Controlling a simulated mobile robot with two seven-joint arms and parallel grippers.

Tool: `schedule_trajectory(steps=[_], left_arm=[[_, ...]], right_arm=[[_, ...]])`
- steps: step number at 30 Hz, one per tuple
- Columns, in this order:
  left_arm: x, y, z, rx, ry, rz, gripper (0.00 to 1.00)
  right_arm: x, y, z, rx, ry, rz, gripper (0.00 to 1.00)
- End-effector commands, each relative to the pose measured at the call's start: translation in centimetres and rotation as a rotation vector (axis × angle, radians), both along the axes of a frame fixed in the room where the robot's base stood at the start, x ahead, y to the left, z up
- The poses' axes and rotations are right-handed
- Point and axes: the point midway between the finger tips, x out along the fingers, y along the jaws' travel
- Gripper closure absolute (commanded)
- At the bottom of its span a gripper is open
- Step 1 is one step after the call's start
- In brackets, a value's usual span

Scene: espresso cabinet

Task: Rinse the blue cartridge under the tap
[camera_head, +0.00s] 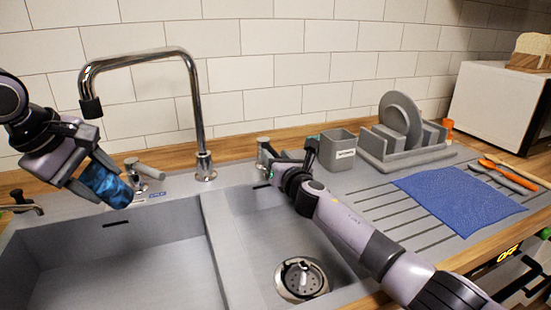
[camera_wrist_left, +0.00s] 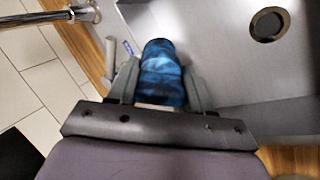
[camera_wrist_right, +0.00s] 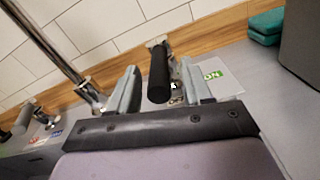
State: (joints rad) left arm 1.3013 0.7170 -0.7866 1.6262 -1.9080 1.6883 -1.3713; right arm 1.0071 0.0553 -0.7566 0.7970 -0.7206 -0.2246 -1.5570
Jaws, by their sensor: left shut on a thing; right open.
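The blue cartridge (camera_head: 105,185) is held in my left gripper (camera_head: 92,168), which is shut on it. It also shows between the fingers in the left wrist view (camera_wrist_left: 162,72). In the head view it appears below the black-tipped spout of the chrome tap (camera_head: 197,110), over the back of the left basin; the exact depth is unclear. No water shows. My right gripper (camera_head: 288,168) is open by a lever behind the right basin. In the right wrist view, the lever's black handle (camera_wrist_right: 158,75) appears between the open fingers, beside a green ON label (camera_wrist_right: 210,72).
The left basin (camera_head: 130,260) is empty; the right basin has a drain strainer (camera_head: 302,279). Behind my right arm stand a grey holder (camera_head: 338,152) and a dish rack (camera_head: 405,150). A blue cloth (camera_head: 458,198) lies on the drainboard. A grey lever (camera_head: 146,170) stands near the cartridge.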

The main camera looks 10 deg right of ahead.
Motion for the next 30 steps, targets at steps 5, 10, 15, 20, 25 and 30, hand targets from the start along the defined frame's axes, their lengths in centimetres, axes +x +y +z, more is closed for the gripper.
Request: schedule_trajectory(steps=[5, 10, 15, 20, 25, 30], left_arm=[[0.01, -0.01, 0.04, 0.0, -0.001, 0.0, 0.83], [0.01, -0.01, 0.04, 0.0, -0.001, 0.0, 0.83], [0.01, -0.01, 0.04, 0.0, -0.001, 0.0, 0.83], [0.01, -0.01, 0.04, 0.0, -0.001, 0.0, 0.83], [0.01, -0.01, 0.04, 0.0, -0.001, 0.0, 0.83], [0.01, -0.01, 0.04, 0.0, -0.001, 0.0, 0.83]], right_arm=[[0.33, 0.25, -0.2, 0.0, 0.005, 0.003, 0.51], [0.38, 0.3, -0.23, -0.001, 0.006, 0.004, 0.51], [0.37, 0.3, -0.23, -0.001, 0.006, 0.004, 0.57], [0.37, 0.29, -0.23, -0.001, 0.006, 0.004, 1.0], [0.4, 0.2, -0.24, -0.002, 0.006, 0.009, 1.0], [0.67, -0.48, -0.25, -0.005, 0.005, 0.071, 1.0]])
